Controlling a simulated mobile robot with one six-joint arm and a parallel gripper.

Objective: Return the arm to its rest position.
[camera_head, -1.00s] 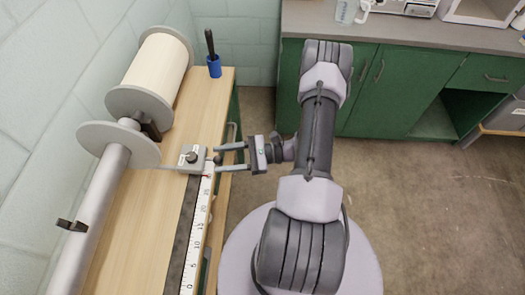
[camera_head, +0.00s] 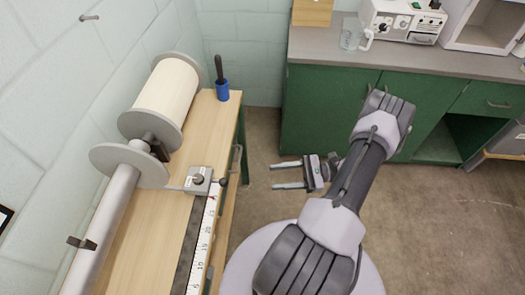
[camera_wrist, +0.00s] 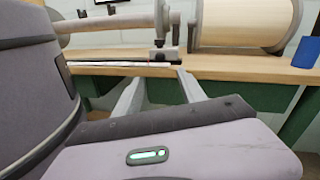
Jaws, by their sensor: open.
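My gripper (camera_head: 288,174) is open and empty in the head view. It hangs over the floor to the right of the wooden bench (camera_head: 143,235), apart from the bench edge, with its two fingers pointing left. In the wrist view the two fingers (camera_wrist: 158,85) are spread, with the bench front beyond them. My arm is bent, with its elbow out to the right over the floor. A small metal clamp block (camera_head: 199,180) with a dark knob sits on the bench at the end of a white ruler (camera_head: 202,240).
A large spool of cream thread (camera_head: 167,97) on a grey roller stands at the bench's left. A blue cup (camera_head: 222,91) with a dark-handled tool stands at the far end. Green cabinets (camera_head: 330,112) with a grey counter stand behind. The floor between bench and cabinets is clear.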

